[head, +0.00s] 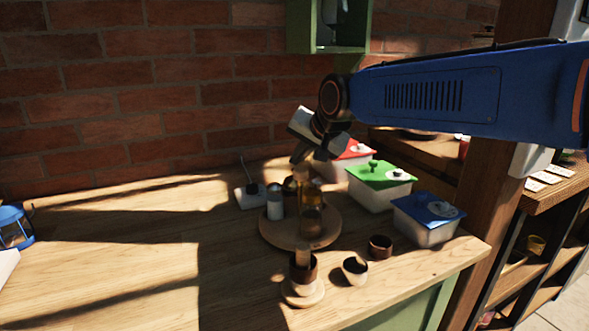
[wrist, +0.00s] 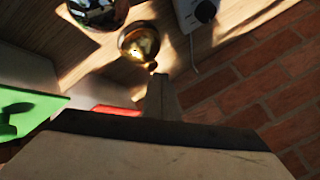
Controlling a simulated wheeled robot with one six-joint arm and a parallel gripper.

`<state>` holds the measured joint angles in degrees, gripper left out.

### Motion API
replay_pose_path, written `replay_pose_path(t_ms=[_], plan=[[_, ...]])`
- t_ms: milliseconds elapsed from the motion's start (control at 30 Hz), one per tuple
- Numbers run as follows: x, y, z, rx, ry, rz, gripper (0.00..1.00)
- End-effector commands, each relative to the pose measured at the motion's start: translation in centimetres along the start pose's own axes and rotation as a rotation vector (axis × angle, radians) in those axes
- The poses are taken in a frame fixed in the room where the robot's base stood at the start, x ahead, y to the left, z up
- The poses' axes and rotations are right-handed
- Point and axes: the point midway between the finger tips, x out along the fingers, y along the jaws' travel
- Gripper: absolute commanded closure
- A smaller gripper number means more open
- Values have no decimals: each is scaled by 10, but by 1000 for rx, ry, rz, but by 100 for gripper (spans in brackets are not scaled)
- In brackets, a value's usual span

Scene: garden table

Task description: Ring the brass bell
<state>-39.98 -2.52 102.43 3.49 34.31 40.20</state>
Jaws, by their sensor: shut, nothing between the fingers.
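In the wrist view a round, shiny brass piece with a small knob, which looks like the brass bell (wrist: 139,43), lies just beyond my fingertips. In the head view I cannot make the bell out; it appears hidden behind the bottles or my gripper. My gripper (head: 301,156) is shut and empty, tilted downward above the back of the round wooden tray. In the wrist view the closed fingers (wrist: 160,84) point at the brass knob. I cannot tell whether they touch it.
The round wooden tray (head: 272,238) bears a grey shaker (head: 275,203) and bottles, including an amber one (head: 312,194). Lidded tubs, green (head: 380,187) and blue (head: 427,220), stand to the right. Cups (head: 380,247) stand in front. A white box (head: 249,197) with a cable sits behind left. The table's left is mostly clear.

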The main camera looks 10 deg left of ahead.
Motion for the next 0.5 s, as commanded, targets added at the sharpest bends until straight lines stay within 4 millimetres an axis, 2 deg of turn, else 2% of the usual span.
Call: replay_pose_path(t_ms=[333,500], plan=[[-2,-1,-1,0,0,0,100],[-10,-8,-8,0,2,-2,100]])
